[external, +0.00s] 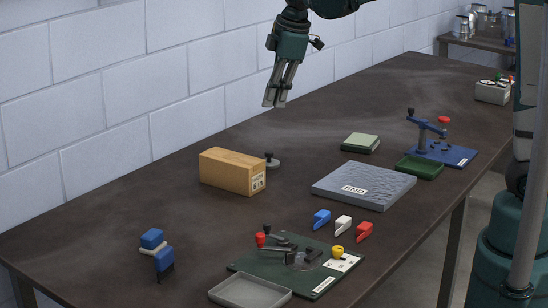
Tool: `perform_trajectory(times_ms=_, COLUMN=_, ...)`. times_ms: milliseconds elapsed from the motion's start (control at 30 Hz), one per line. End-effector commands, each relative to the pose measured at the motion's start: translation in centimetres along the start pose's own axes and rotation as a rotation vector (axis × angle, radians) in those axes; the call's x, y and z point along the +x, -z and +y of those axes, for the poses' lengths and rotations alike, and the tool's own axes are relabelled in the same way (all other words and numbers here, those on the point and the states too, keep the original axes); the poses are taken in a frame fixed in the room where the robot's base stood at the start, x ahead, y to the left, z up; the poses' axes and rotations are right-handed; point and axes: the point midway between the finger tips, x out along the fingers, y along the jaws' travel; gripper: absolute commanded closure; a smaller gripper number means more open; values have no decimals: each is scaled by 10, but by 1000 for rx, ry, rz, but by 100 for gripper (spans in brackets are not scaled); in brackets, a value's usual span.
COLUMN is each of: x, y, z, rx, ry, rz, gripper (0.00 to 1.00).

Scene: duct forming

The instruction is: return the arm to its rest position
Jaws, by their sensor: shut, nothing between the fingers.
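My gripper (275,97) hangs from the top of the external view, pointing down, well above the table. Its fingers are together with nothing between them. It is behind and above the cardboard box, apart from everything on the table. My upper arm links run out of the top of the view, so most of the arm's pose is hidden.
On the dark table (110,215) stand a cardboard box (228,171), a grey slab marked END (364,186), a green fixture board (245,262), a grey tray (249,291), a blue fixture (450,154) and blue blocks (152,239). A block wall (100,90) runs behind.

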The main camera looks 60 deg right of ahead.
Motion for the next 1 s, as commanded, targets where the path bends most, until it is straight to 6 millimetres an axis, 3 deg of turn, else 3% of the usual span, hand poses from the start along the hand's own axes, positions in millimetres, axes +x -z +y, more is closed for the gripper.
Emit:
perform_trajectory(times_ms=400, x=-42, y=-50, z=-42, rx=191, ry=-55, rz=51, gripper=100)
perform_trajectory(times_ms=1000, x=-75, y=-120, z=-106, rx=465, ry=-120, rz=144, gripper=100)
